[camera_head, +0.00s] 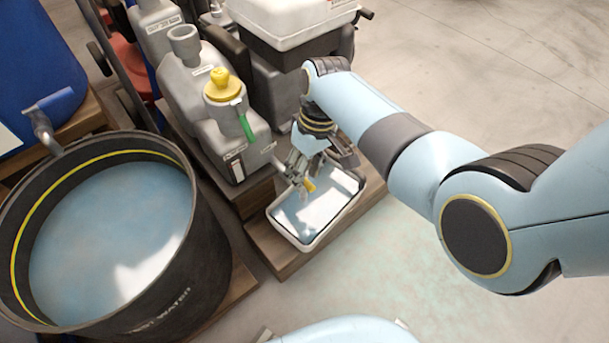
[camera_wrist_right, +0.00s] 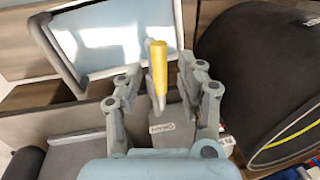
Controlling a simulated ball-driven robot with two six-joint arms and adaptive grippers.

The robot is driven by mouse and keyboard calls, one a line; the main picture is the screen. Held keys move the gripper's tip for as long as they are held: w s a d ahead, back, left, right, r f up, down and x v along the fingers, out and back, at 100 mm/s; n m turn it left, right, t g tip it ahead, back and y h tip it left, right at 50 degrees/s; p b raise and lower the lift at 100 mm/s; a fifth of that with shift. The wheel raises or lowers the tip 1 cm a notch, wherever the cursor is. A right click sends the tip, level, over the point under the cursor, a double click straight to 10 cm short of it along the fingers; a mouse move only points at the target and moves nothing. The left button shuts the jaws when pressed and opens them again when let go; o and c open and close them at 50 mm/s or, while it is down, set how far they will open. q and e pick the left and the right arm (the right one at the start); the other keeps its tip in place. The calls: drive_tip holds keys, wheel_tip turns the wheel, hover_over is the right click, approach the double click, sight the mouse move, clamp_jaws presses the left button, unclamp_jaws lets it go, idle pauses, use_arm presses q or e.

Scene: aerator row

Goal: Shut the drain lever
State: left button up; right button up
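The drain lever has a yellow handle (camera_head: 309,185) that shows just beyond my right gripper, above the white tray (camera_head: 304,244). In the right wrist view the yellow handle (camera_wrist_right: 158,75) stands lengthwise between the two fingers, next to a grey part with a small label. My right gripper (camera_head: 299,172) reaches down in front of the grey tank. In the right wrist view its fingers (camera_wrist_right: 160,80) are apart, one on each side of the handle, with gaps visible. The lever's pivot is largely hidden. My left gripper is not in view.
A large black tub of bluish water (camera_head: 190,255) stands at the left. Grey jugs (camera_head: 195,85), one with a yellow cap and green tag (camera_head: 224,86), stand behind the tray. A white-lidded box (camera_head: 290,20) is at the back. The floor at right is clear.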

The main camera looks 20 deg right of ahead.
drive_tip(key=shift+f, duration=0.2)
clamp_jaws()
idle(0.4)
